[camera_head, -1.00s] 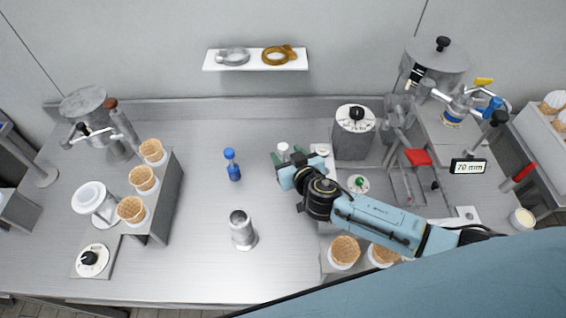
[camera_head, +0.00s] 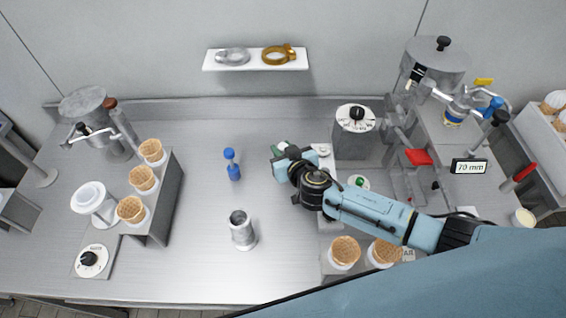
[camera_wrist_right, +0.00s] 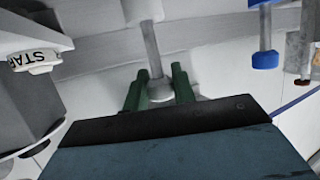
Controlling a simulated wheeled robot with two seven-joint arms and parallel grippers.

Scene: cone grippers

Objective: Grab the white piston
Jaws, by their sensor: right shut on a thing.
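The white piston (camera_wrist_right: 152,48) shows in the right wrist view as a pale rod with a white upper end and a rounded grey-white lower end. My right gripper (camera_wrist_right: 158,92) has its green fingers on either side of that lower end and is shut on it. In the head view my right gripper (camera_head: 280,149) is over the middle of the counter, and its wrist hides most of the piston. A blue piston (camera_head: 232,165) stands upright to its left, apart from it. My left gripper is not in view.
An open metal cylinder (camera_head: 241,230) stands front-centre. A cone stand (camera_head: 165,205) is at left. A grey dial unit (camera_head: 354,135) is just right of the gripper, with cones in front and a machine (camera_head: 437,75) behind. The counter around the blue piston is clear.

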